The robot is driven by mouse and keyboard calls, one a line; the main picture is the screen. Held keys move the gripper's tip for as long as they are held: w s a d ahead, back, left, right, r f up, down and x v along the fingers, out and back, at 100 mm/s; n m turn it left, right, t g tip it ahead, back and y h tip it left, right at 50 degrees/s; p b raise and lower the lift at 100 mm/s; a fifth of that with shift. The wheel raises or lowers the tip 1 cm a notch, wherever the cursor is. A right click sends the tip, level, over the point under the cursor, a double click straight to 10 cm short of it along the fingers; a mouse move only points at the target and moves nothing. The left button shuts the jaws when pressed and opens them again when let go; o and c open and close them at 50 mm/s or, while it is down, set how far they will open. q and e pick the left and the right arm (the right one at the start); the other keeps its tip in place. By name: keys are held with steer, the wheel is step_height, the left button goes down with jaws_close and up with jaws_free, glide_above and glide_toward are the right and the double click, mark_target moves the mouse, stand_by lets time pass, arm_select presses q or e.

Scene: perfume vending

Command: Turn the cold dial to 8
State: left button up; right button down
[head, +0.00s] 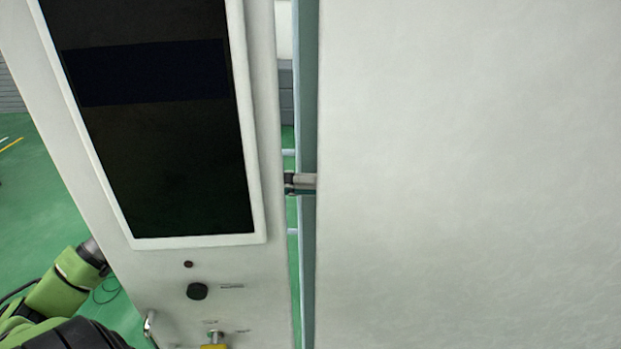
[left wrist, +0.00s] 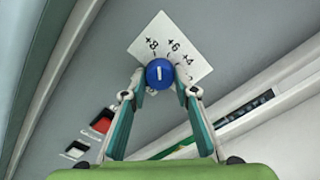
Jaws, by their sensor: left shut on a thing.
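In the left wrist view a round blue dial (left wrist: 159,77) with a short white line on its face sits at the lower corner of a tilted white scale plate (left wrist: 185,28). The plate is marked +8, +6 and +4. The white line is about upright in the picture and points between +8 and +6, seemingly a little nearer +8. My left gripper (left wrist: 159,88) is shut on the dial, one fingertip on each side. In the head view the dial and this gripper do not show. My right gripper is in neither view.
A red switch (left wrist: 102,120) sits on the grey panel left of the dial. The head view shows a white cabinet with a dark screen (head: 165,160), a black knob (head: 197,291) below it, and a large white panel (head: 470,170) at right.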

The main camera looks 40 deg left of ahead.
arm_select(q)
steer(key=shift+n+p, duration=0.55)
steer(key=shift+n, duration=0.55)
steer(key=o, duration=1.1)
steer(key=shift+a, duration=0.1)
steer(key=v, duration=1.2)
